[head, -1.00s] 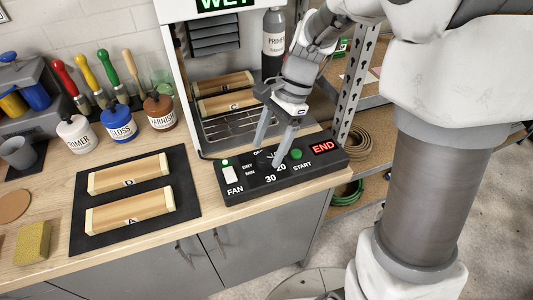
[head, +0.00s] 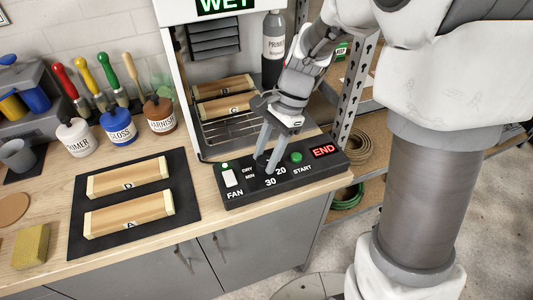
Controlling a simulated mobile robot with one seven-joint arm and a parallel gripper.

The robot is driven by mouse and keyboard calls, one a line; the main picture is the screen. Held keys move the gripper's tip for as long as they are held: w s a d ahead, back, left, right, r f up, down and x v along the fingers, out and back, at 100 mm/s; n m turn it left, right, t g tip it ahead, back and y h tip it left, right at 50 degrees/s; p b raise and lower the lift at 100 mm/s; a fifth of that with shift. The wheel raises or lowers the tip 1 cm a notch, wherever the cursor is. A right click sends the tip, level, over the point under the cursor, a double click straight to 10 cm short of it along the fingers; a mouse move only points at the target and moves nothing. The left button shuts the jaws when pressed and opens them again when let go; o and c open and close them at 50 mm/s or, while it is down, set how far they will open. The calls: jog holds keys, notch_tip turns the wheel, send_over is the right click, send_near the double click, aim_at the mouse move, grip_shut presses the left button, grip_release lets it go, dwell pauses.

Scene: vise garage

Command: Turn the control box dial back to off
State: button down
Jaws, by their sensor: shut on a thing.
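The black control box (head: 240,195) sits at the front edge of the bench below the drying cabinet. It carries a white fan switch, a green start button (head: 296,157), a red END display (head: 323,151) and dial marks "DRY MIN", 20 and 30. The dial (head: 262,162) is mostly hidden by my fingers, so its pointer cannot be read. The OFF mark is also covered. My gripper (head: 266,163) reaches down from the upper right, its fingers shut on the dial. A green light glows above the fan switch.
The cabinet (head: 180,80) shows a WET sign and holds wooden blocks (head: 224,86) on racks. A dark mat (head: 90,240) with two blocks lies left. A metal shelf post (head: 355,100) rises close right of my gripper.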

jog(key=shift+r+n+p, duration=0.15)
jog(key=shift+n+p, duration=0.2)
jog(key=shift+n, duration=0.05)
jog(key=shift+n+g+h+p, duration=0.3)
jog(key=shift+n+p, duration=0.25)
jog(key=shift+n, duration=0.05)
jog(key=n+g+h+p, duration=0.1)
jog(key=n+p, duration=0.1)
jog(key=n, duration=0.1)
jog(key=shift+w+a, duration=0.1)
jog(key=n+h+p, duration=0.1)
jog(key=n, duration=0.2)
jog(key=n+h+p, duration=0.1)
jog(key=n+p, duration=0.1)
jog(key=n, duration=0.1)
jog(key=shift+a+n, duration=0.2)
jog(key=shift+n, duration=0.2)
jog(key=n+h+p, duration=0.1)
jog(key=n, duration=0.2)
jog(key=n+h+p, duration=0.1)
jog(key=n, duration=0.2)
jog(key=shift+a+h, duration=0.15)
jog(key=shift+h, duration=0.25)
jog(key=n+t, duration=0.1)
jog(key=n, duration=0.2)
jog(key=n+h, duration=0.1)
jog(key=n, duration=0.2)
jog(key=shift+a+t+p, duration=0.1)
jog(key=shift+t+p, duration=0.25)
jog(key=shift+t, duration=0.05)
